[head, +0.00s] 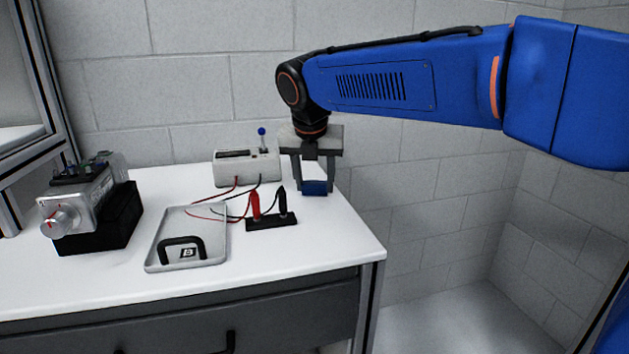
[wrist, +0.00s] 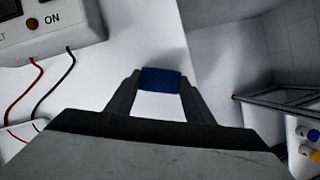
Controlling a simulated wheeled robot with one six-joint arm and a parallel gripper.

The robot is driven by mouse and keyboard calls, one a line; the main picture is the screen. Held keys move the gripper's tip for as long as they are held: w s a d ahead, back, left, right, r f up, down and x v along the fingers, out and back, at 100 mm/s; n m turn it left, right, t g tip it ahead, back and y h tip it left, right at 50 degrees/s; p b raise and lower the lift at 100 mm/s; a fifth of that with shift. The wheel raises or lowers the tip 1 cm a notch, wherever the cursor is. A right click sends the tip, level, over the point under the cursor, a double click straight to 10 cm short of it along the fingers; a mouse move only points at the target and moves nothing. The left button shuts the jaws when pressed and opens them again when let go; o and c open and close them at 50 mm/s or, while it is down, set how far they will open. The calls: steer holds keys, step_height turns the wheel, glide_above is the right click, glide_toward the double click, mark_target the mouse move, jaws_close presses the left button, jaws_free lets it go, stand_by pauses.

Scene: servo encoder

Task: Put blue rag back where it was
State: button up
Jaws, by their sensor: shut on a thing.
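The blue rag (head: 314,188) is a small, dark blue folded piece between the fingertips of my gripper (head: 313,184), over the back right part of the white table top. In the wrist view the blue rag (wrist: 161,80) spans the gap between the two fingers of my gripper (wrist: 160,82), which are shut on it. The rag is at or just above the table surface, near its right edge; I cannot tell whether it touches.
A white instrument box (head: 246,168) with red and black leads stands left of my gripper. A black probe holder (head: 271,221), a grey tray (head: 186,262) and a servo unit (head: 95,205) sit further left and forward. The table's right edge (head: 362,222) is close.

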steer(key=shift+f, duration=0.1)
steer(key=o, duration=0.9)
steer(key=v, duration=1.2)
steer(key=s+d+f+m, duration=0.3)
steer(key=d+f+m, duration=0.1)
steer(key=d+m, duration=0.25)
steer(key=s+d+f+m, duration=0.3)
steer(key=s+d+m, duration=0.15)
steer(key=d, duration=0.25)
steer(key=s+d+f+m, duration=0.2)
steer(key=d+f+m, duration=0.2)
steer(key=d+m, duration=0.25)
steer(key=s+d+f+m, duration=0.3)
steer(key=s+f+m, duration=0.2)
steer(key=f, duration=0.1)
steer(key=s+d+f+m, duration=0.4)
steer(key=s+f+m, duration=0.1)
steer(key=m, duration=0.1)
steer(key=s+d+f+m, duration=0.3)
steer(key=s+f+m, duration=0.2)
steer(key=f+m, duration=0.1)
steer(key=shift+s+d+f+y, duration=0.15)
steer(key=shift+d+f+y, duration=0.1)
steer(key=shift+f+y, duration=0.1)
